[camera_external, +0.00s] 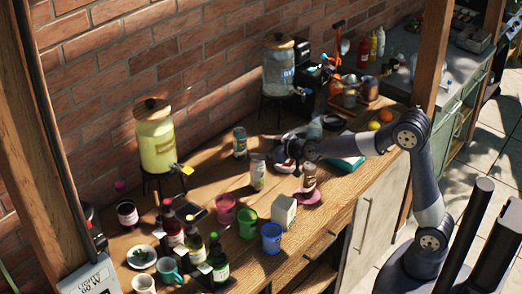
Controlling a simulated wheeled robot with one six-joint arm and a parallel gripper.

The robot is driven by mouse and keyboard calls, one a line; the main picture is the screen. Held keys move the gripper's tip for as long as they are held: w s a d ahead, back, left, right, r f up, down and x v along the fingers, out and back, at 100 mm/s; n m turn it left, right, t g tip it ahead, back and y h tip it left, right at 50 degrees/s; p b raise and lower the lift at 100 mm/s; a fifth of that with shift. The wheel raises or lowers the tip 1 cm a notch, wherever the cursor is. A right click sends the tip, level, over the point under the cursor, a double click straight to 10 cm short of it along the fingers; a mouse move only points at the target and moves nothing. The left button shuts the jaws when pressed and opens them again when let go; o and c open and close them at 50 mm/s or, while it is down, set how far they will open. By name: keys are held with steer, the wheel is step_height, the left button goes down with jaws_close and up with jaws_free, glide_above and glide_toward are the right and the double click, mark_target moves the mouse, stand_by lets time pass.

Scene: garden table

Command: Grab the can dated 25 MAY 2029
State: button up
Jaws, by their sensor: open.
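Several can-like cylinders stand on the wooden table (345,205). A teal one (240,143) is near the wall. A pale silver-and-green one (257,172) stands in front of it. A brown one with a light top (309,178) stands on or just behind a pink coaster (307,198). No date is readable on any of them. My gripper (279,150) reaches left over the table, just right of the teal and pale cans, near a small white dish with something red (285,166). It is open. Its fingertips are small and dark here, and I see nothing held.
Pink (225,209), green (248,222) and blue (271,238) cups and a white carton (284,212) stand in front. Bottles and mugs crowd the left end. A yellow drink dispenser (156,143) and a clear one (279,68) stand along the brick wall.

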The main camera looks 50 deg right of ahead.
mark_target(264, 165)
steer(key=shift+w+a+f+m, duration=0.1)
steer(key=shift+a+f+m, duration=0.1)
steer(key=shift+f+m, duration=0.15)
step_height(264, 165, down, 5)
steer(key=b, duration=0.3)
steer(key=shift+r, duration=0.15)
steer(key=shift+f, duration=0.8)
steer(key=shift+w+f, duration=0.15)
steer(key=shift+f, duration=0.15)
steer(key=shift+p+x, duration=0.35)
steer(key=shift+x, duration=2)
steer(key=shift+r, duration=0.1)
steer(key=c, duration=1.2)
